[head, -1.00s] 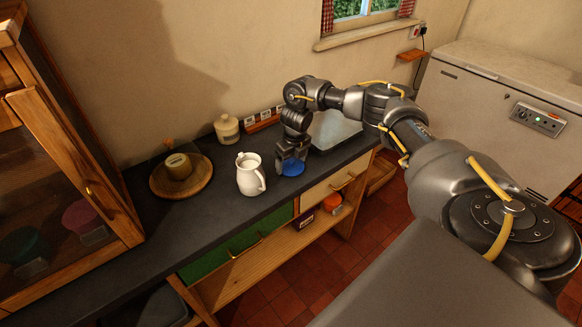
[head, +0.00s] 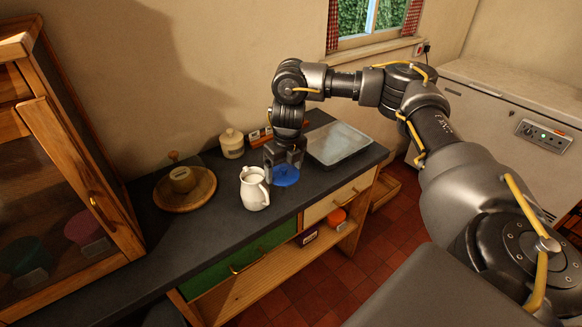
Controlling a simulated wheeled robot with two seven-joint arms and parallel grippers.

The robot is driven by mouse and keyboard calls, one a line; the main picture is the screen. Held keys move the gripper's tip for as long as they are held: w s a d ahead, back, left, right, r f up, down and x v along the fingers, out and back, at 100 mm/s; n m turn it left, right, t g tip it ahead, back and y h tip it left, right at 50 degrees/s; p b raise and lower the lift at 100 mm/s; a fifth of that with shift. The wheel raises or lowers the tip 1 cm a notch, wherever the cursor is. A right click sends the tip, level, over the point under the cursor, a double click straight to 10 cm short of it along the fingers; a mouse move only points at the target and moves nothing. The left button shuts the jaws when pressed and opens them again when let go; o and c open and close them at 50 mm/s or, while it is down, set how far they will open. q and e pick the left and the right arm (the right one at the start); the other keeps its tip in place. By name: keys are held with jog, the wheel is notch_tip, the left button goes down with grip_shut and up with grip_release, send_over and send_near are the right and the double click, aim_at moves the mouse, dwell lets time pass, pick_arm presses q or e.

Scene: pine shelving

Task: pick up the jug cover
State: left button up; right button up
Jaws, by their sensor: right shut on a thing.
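The jug cover looks to be the blue round piece (head: 286,176) between and below the fingers of my right gripper (head: 284,160). The right gripper points down and is shut on it, over the dark worktop. Whether the cover is clear of the worktop is hard to tell. A white jug (head: 254,190) with a handle stands upright just left of the cover, open at the top. My left gripper is not in view.
A grey tray-like slab (head: 340,143) lies on the worktop (head: 225,215) to the right. A lidded cream jar (head: 231,144) stands at the back. A round wooden board (head: 203,190) with a labelled piece (head: 183,179) sits left. A wooden glass-fronted cabinet (head: 75,160) rises at far left.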

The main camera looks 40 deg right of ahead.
jog(key=a, duration=0.1)
jog(key=s+a+r, duration=0.1)
jog(key=a, duration=0.1)
jog(key=s+a+r, duration=0.1)
jog(key=shift+s+a, duration=0.1)
jog(key=shift+a, duration=0.05)
dwell(0.4)
jog(key=s+a+m+g, duration=0.1)
jog(key=s+a+m, duration=0.3)
jog(key=m, duration=1.1)
jog(key=s+a+m+g, duration=0.1)
jog(key=s+a+m, duration=0.3)
jog(key=m, duration=1.1)
jog(key=a, duration=0.3)
jog(key=shift+a+g+h, duration=0.2)
jog(key=shift+g+h, duration=0.1)
